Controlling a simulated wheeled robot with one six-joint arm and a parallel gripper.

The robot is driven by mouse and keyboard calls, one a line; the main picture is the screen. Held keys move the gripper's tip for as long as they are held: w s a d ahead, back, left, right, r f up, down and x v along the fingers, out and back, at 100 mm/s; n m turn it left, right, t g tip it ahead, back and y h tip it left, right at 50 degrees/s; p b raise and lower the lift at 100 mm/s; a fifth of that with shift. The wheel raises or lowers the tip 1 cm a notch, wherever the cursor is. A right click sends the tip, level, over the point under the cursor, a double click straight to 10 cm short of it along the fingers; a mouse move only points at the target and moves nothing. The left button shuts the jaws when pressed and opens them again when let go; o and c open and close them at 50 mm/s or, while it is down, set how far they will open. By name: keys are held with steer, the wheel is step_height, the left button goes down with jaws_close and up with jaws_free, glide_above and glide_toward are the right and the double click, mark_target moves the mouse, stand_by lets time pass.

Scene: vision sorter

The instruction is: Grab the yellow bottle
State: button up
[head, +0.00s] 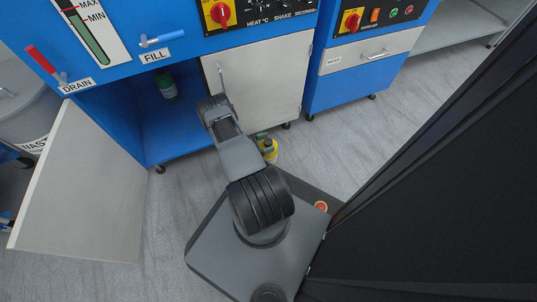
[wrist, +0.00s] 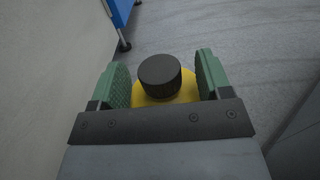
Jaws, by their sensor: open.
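The yellow bottle (wrist: 151,99) has a dark grey cap (wrist: 159,75) and shows in the wrist view between the two green fingers of my gripper (wrist: 163,72). The fingers are open, one on each side of it; a gap shows on the right, and I cannot tell whether the left one touches. In the head view the yellow bottle (head: 271,155) stands low near the floor, just right of my arm, which partly covers it. Green of my gripper (head: 262,137) shows just above it there.
A blue machine with an open white door (head: 75,190) stands at the left. A green bottle (head: 166,84) is inside its cabinet. A closed white panel (head: 262,80) is behind my arm. Another blue cabinet (head: 345,85) is to the right. Grey floor (head: 350,130) is clear right of the bottle.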

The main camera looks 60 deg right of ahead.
steer(key=shift+s+d, duration=0.3)
steer(key=shift+d, duration=0.1)
steer(key=shift+c, duration=0.3)
jaws_close()
stand_by(0.4)
